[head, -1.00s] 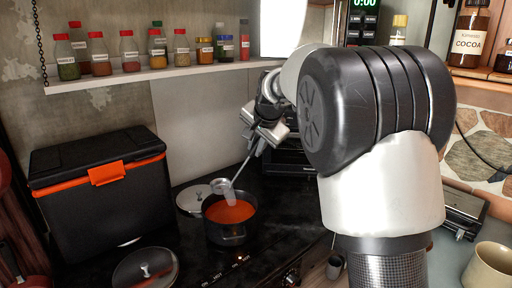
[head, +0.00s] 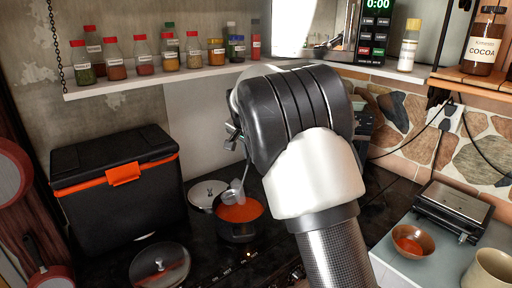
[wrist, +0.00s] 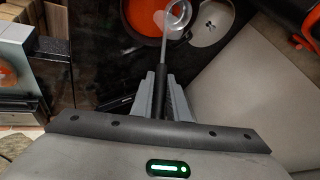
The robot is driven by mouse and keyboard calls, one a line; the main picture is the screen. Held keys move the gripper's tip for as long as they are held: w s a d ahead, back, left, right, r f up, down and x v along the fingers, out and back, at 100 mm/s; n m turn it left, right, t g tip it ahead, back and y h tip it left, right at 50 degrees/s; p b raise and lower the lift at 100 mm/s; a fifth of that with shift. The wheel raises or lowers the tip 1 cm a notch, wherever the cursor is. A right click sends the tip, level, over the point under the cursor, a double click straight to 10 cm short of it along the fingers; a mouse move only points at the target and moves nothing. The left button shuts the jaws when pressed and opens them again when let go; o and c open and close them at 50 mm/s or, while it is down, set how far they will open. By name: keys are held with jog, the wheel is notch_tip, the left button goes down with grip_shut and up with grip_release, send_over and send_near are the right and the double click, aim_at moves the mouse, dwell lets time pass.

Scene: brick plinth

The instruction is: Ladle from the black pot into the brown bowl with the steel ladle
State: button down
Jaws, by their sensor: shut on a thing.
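The black pot (head: 238,232) of orange-red soup stands on the dark cooktop. My gripper (wrist: 162,88) is shut on the steel ladle's dark handle. The ladle (head: 235,190) hangs with its cup over the pot's rear rim. In the wrist view the ladle's cup (wrist: 178,16) shows at the pot's edge, beside the lid. I cannot tell how much soup the cup holds. In the head view my gripper is mostly hidden behind my arm. The brown bowl (head: 425,238) sits on the light counter at right, with some orange-red soup inside.
A lid (head: 205,196) lies behind the pot and another lid (head: 160,266) at front left. A black and orange cooler (head: 115,185) stands left. A grill press (head: 453,208) and beige mug (head: 490,268) flank the bowl. A jar shelf (head: 160,80) runs above.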

jog(key=s+d+f+m+t+y+b, duration=0.15)
jog(key=d+f+b, duration=0.3)
jog(key=f, duration=0.75)
notch_tip(320, 180, up, 15)
jog(key=p, duration=0.4)
jog(key=shift+s+f+n+y, duration=0.15)
jog(key=shift+s+n+y, duration=0.15)
jog(key=shift+n+y, duration=0.05)
dwell(1.2)
jog(key=shift+g, duration=0.25)
